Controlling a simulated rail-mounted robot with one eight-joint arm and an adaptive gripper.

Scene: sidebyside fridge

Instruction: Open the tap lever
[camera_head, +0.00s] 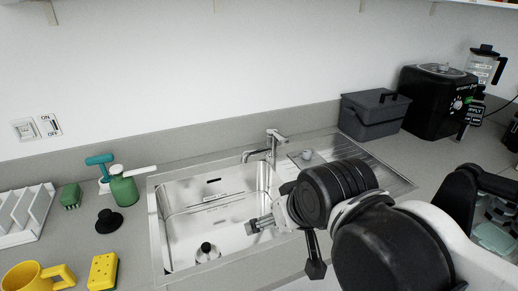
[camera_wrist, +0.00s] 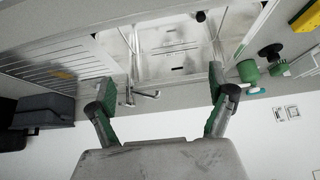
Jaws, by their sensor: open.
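The chrome tap (camera_head: 271,147) stands behind the sink, its spout reaching left over the basin. Its small tap lever (camera_head: 276,134) sits on top. In the wrist view, which is upside down, the tap (camera_wrist: 146,94) appears between my fingers, nearer the left one. My gripper (camera_wrist: 162,85) is open and empty, with green finger pads. In the head view my gripper (camera_head: 283,248) is over the right front of the sink, apart from the tap and in front of it. My arm hides part of the sink's right side.
The steel sink (camera_head: 160,228) has a drainboard (camera_head: 365,166) on its right. A grey bin (camera_head: 372,116) and black appliance (camera_head: 436,103) stand farther right. Left are a green spray bottle (camera_head: 123,188), black hat-shaped item (camera_head: 108,221), yellow sponge (camera_head: 103,272) and yellow mug (camera_head: 30,277).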

